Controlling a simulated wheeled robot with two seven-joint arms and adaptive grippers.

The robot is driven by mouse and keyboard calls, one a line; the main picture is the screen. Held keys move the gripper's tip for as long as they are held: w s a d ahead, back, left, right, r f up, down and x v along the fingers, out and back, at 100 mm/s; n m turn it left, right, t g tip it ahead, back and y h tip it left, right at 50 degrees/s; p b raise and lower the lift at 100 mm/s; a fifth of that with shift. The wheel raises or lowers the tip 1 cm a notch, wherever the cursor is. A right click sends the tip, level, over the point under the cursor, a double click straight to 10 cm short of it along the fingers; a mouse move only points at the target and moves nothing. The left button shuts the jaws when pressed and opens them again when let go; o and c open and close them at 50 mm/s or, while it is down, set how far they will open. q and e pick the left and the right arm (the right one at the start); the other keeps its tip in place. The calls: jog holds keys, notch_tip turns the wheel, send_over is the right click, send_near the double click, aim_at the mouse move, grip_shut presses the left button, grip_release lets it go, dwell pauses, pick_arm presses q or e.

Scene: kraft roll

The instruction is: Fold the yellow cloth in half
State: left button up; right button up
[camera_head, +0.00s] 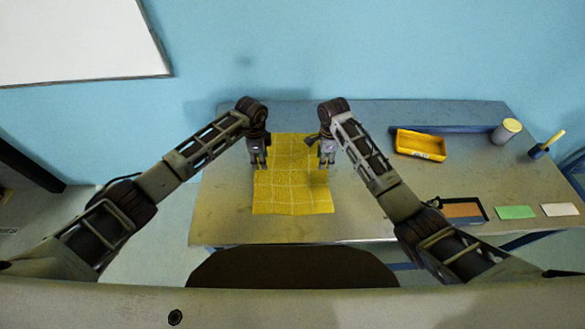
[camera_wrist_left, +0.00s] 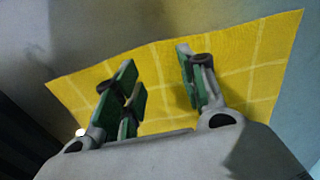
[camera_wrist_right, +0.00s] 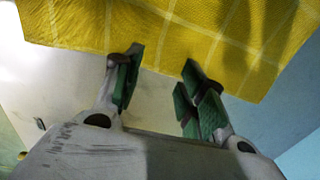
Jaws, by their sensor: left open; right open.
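The yellow cloth (camera_head: 292,185) with a pale grid lies spread out flat on the grey table. My left gripper (camera_head: 259,166) is open over the cloth's left edge, towards its far half; in the left wrist view its green-padded fingers (camera_wrist_left: 160,90) are apart with the cloth (camera_wrist_left: 240,75) beyond them. My right gripper (camera_head: 326,164) is open by the cloth's right edge; in the right wrist view its fingers (camera_wrist_right: 160,80) are apart near the edge of the cloth (camera_wrist_right: 170,35). Neither holds anything. Whether the fingertips touch the cloth I cannot tell.
A yellow bin (camera_head: 420,146), a cylindrical roll or can (camera_head: 506,131) and a wooden-handled tool (camera_head: 545,146) are at the right. A dark tray (camera_head: 462,210), a green card (camera_head: 515,212) and a white card (camera_head: 559,210) lie front right. The table (camera_head: 225,215) is bare left of the cloth.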

pick_arm(q)
jog(key=shift+f, duration=1.6)
pick_arm(e)
jog(key=shift+f, duration=1.6)
pick_arm(q)
jog(key=shift+f, duration=0.2)
pick_arm(e)
jog(key=shift+f, duration=0.2)
pick_arm(q)
jog(key=shift+s, duration=0.1)
jog(key=c, duration=0.5)
pick_arm(e)
jog(key=c, duration=0.5)
pick_arm(q)
jog(key=shift+f, duration=0.1)
grip_shut()
pick_arm(e)
grip_shut()
jog(key=shift+s+f, duration=0.1)
jog(key=shift+f, duration=0.05)
pick_arm(q)
jog(key=shift+r, duration=0.25)
pick_arm(e)
jog(key=shift+r, duration=0.25)
